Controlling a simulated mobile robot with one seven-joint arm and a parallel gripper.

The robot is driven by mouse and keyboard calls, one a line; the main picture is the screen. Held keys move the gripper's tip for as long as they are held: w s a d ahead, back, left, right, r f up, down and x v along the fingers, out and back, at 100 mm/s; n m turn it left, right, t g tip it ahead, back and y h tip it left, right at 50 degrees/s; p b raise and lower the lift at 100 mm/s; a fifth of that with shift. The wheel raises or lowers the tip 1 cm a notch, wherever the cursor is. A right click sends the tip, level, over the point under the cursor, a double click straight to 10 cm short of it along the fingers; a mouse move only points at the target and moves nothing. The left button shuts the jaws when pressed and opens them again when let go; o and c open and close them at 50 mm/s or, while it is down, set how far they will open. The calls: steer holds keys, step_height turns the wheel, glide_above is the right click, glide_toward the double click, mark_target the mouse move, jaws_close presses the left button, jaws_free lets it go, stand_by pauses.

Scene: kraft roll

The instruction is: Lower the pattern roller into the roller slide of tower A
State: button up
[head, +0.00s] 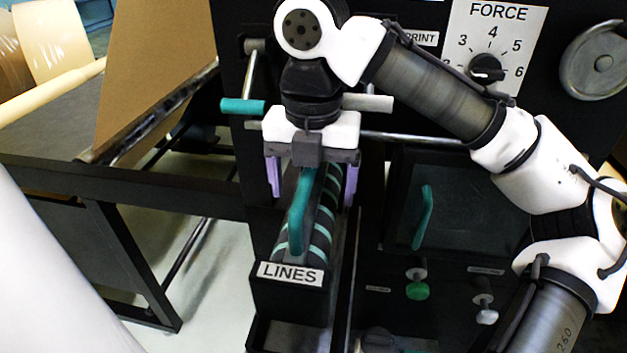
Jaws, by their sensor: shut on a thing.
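The pattern roller (325,215) is dark with teal stripes and lies lengthwise in a black holder (290,295) labelled LINES. My gripper (312,185) points down over the roller's far part. The roller's far end is hidden under the gripper. A black machine front (420,160) stands behind; no tower A label or roller slide can be made out.
A teal-tipped lever (243,106) and a steel rod (410,139) are close to my gripper. To the right are a dark panel door with a teal handle (423,217), a FORCE dial (486,68) and a handwheel (597,60). A brown sheet (150,65) slopes at left.

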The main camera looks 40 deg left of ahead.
step_height(320, 180, down, 6)
steer(key=b, duration=0.6)
steer(key=shift+r, duration=0.1)
steer(key=shift+f+b, duration=0.6)
steer(key=shift+f, duration=1.25)
steer(key=o, duration=2)
steer(key=shift+c, duration=0.2)
steer(key=shift+r, duration=0.1)
